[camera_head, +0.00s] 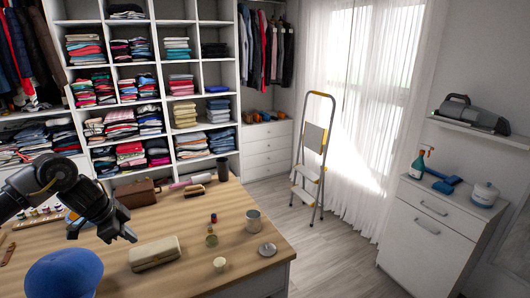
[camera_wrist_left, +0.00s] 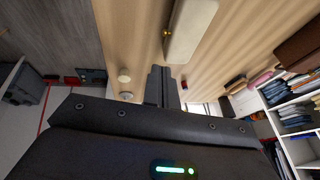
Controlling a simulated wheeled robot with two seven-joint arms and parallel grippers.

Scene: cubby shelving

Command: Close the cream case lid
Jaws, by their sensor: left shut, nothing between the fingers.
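The cream case (camera_head: 155,253) lies on the wooden table near its front, left of the middle. Its lid looks down on the base; I cannot tell whether a thin gap is left. In the left wrist view the case (camera_wrist_left: 191,28) shows at the top, with a small gold clasp on its side. My left gripper (camera_head: 124,236) is shut and empty, above the table just behind and left of the case, apart from it. Its shut fingers (camera_wrist_left: 161,86) also show in the wrist view. My right gripper is not in view.
A blue cap (camera_head: 64,274) lies left of the case. A small cream cup (camera_head: 219,264), a metal canister (camera_head: 253,221), a round lid (camera_head: 267,250) and small spools stand to the right. A brown case (camera_head: 136,194) sits at the back. Bare wood surrounds the cream case's right side.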

